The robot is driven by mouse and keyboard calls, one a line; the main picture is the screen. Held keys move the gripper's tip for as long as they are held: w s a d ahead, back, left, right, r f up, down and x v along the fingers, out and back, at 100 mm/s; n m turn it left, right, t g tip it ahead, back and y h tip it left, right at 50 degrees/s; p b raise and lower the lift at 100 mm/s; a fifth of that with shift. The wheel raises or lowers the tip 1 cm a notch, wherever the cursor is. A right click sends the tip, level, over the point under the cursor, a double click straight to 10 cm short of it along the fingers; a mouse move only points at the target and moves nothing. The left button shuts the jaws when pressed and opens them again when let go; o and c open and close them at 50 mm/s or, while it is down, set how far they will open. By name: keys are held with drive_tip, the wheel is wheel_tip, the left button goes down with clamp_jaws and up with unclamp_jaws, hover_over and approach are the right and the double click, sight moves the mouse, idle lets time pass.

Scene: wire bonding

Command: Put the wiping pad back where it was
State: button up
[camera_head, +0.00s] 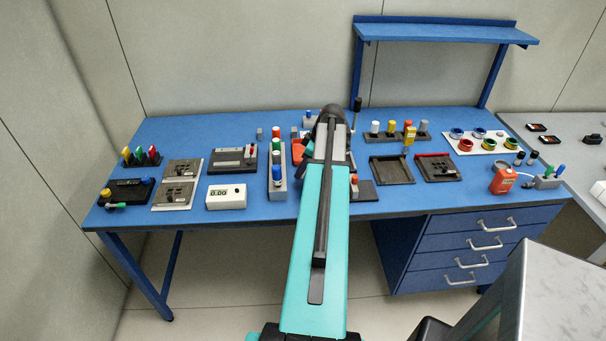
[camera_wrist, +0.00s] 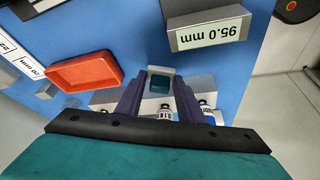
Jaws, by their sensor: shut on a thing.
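My gripper (camera_wrist: 160,80) is shut on a small block with a grey edge and a dark teal face, which I take to be the wiping pad (camera_wrist: 160,84). The pad sits between the two dark fingertips in the wrist view, over the blue table. A shallow orange-red tray (camera_wrist: 88,72) lies left of the gripper in that view and looks empty. In the head view my arm hides the gripper and the pad, and only part of the orange tray (camera_head: 298,152) shows beside the arm.
A grey block labelled 95.0 mm (camera_wrist: 208,31) stands just beyond the gripper. Bottles in a grey rack (camera_wrist: 108,97) are close behind the fingers. In the head view, fixtures and a white display box (camera_head: 226,196) stand left, and a dark square tray (camera_head: 391,181) stands right.

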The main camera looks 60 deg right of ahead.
drive_tip(key=shift+f+p, duration=0.45)
drive_tip(key=shift+f, duration=1.15)
drive_tip(key=shift+f, duration=0.2)
drive_tip(key=o, duration=1)
drive_tip(key=shift+r, duration=0.25)
drive_tip(key=shift+b+v, duration=2)
drive_tip(key=shift+v, duration=4)
